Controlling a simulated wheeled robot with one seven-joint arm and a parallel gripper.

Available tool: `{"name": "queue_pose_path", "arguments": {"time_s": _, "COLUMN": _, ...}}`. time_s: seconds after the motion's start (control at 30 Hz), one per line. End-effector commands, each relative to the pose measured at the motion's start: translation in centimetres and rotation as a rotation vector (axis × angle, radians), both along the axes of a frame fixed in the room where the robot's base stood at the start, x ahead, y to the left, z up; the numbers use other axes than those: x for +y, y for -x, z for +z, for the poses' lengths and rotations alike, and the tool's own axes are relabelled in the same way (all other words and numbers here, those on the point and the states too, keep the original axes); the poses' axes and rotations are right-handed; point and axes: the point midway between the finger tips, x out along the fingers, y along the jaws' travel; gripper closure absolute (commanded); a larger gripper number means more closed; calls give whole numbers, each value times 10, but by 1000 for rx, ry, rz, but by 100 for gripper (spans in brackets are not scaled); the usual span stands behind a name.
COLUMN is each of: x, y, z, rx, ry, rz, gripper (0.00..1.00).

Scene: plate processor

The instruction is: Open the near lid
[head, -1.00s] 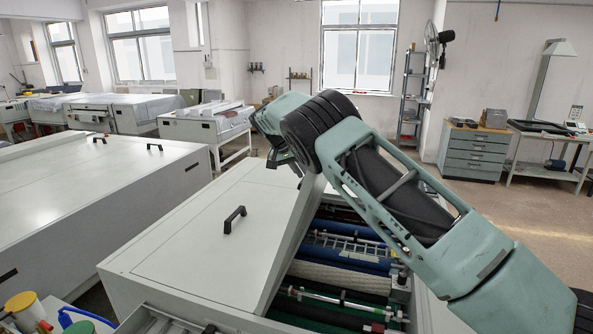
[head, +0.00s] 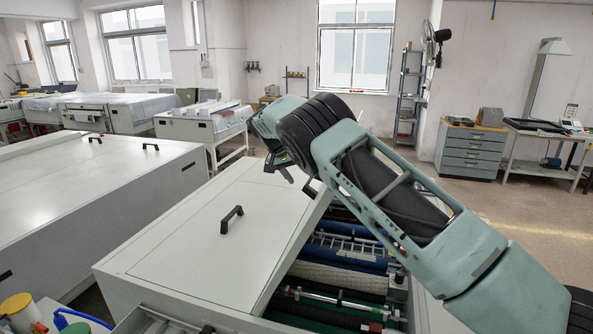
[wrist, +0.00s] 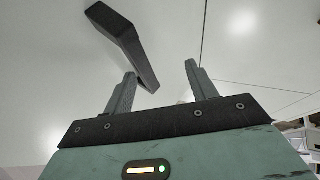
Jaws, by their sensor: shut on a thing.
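The near machine's white lid (head: 185,245) is partly raised, its right edge tilted above an opening with rollers (head: 345,275). A black bar handle (head: 232,218) stands on the lid, clear of my arm. My gripper (wrist: 160,78) is at the far right part of the lid, with its fingers a little apart. In the wrist view a second black handle (wrist: 125,42) runs down to the left finger, and its lower end lies at the finger gap. My gripper is shut on this handle; the exact contact is hard to see. My arm partly hides the lid's far corner.
A second long white machine (head: 90,185) with two handles stands to the left. Containers (head: 20,308) sit at the lower left corner. A drawer cabinet (head: 470,150) and a bench (head: 535,140) stand far right. The floor on the right is clear.

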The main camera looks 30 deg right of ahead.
Motion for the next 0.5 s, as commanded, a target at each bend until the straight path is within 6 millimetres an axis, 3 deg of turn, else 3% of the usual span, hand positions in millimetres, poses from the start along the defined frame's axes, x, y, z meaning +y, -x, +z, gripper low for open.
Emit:
{"name": "queue_pose_path", "arguments": {"time_s": 0.03, "x": 9, "y": 1, "z": -17, "rx": 13, "ry": -21, "rz": 4, "gripper": 60}}
{"name": "queue_pose_path", "arguments": {"time_s": 0.17, "x": 16, "y": 1, "z": -7, "rx": 10, "ry": -21, "rz": 6, "gripper": 60}}
{"name": "queue_pose_path", "arguments": {"time_s": 0.27, "x": 25, "y": 2, "z": 8, "rx": 9, "ry": -19, "rz": 5, "gripper": 60}}
{"name": "queue_pose_path", "arguments": {"time_s": 0.5, "x": 50, "y": 4, "z": 64, "rx": 1, "ry": -10, "rz": 3, "gripper": 60}}
